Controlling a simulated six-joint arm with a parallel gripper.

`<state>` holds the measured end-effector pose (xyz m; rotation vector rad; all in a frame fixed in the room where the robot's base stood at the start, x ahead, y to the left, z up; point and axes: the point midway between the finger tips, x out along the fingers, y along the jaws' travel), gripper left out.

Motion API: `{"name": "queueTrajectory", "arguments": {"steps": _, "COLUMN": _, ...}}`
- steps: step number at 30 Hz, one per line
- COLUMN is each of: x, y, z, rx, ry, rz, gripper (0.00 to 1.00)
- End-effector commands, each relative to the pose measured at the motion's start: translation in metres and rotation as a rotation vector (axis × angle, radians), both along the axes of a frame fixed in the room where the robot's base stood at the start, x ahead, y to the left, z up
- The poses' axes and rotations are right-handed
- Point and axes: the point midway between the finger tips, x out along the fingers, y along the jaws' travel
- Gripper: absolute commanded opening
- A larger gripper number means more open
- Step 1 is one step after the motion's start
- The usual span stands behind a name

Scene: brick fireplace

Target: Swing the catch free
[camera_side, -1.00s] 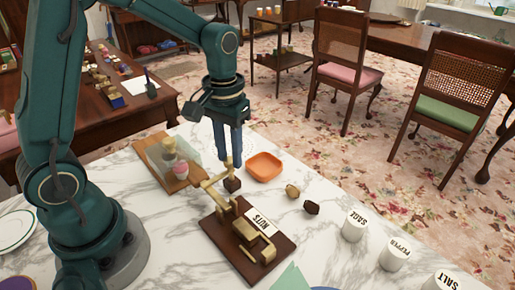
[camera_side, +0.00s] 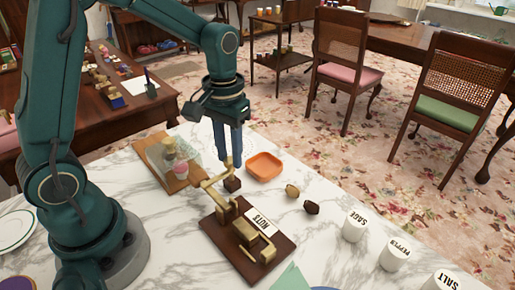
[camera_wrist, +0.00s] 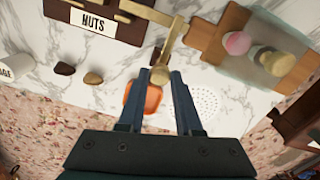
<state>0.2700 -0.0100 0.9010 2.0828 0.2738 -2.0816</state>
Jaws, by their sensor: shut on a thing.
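The catch is a brass mechanism with a cranked lever (camera_side: 214,182) on a dark wooden board (camera_side: 223,243) carrying a white NUTS label (camera_side: 262,222). The lever reaches from the board toward the back left and ends in a brass knob. My gripper (camera_side: 230,165) points down at that end. In the wrist view my gripper (camera_wrist: 173,82) has its two fingers on either side of the brass knob (camera_wrist: 160,76), shut on it. The lever arm (camera_wrist: 172,40) runs from there up to the board. The fingers partly hide the knob in the side view.
A wooden board (camera_side: 150,157) with a clear cover, a jar and a pink item lies left of the lever. An orange dish (camera_side: 264,166) is just behind right. A small dark block (camera_side: 232,185) sits by the fingertips. Nuts and white canisters (camera_side: 354,226) stand right.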

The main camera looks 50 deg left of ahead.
Motion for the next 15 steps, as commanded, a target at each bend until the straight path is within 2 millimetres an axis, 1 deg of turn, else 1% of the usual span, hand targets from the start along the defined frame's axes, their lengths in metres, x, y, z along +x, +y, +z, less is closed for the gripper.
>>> {"name": "queueTrajectory", "arguments": {"steps": 8, "x": 0.0004, "y": -0.0003, "z": 0.0014, "rx": -0.001, "ry": -0.002, "rz": 0.023, "gripper": 0.0}}
{"name": "queueTrajectory", "arguments": {"steps": 15, "x": 0.0003, "y": -0.0004, "z": 0.0014, "rx": -0.002, "ry": -0.002, "rz": 0.134, "gripper": 0.0}}
